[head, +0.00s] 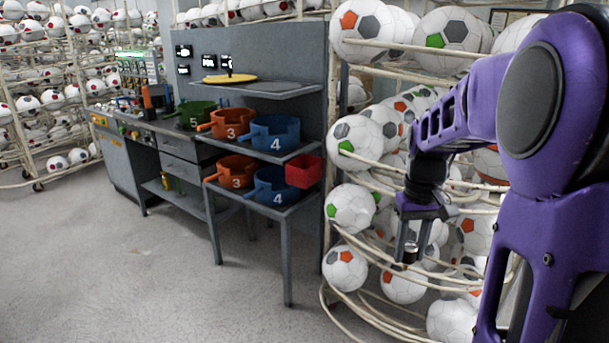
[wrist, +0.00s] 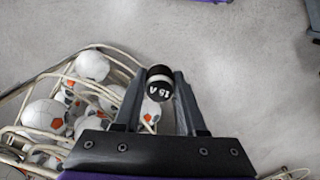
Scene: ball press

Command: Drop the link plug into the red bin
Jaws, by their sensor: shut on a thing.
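The link plug (wrist: 160,90) is a small black cylinder with a pale end and white "15 A" lettering. In the wrist view it sits between the fingertips of my gripper (wrist: 159,80), which is shut on it. In the head view my gripper (head: 408,248) hangs fingers-down in front of the ball rack at right; the plug is too small to make out there. The red bin (head: 304,172) is a small open box at the right end of the grey shelf unit, left of my gripper and apart from it. The wrist view does not show the bin.
A tall cage rack of soccer balls (head: 351,208) stands close behind my gripper. Grey shelves (head: 290,208) hold orange pots (head: 234,124) and blue pots (head: 274,135). A grey bench (head: 129,158) is farther left. The floor (head: 170,270) in front is clear.

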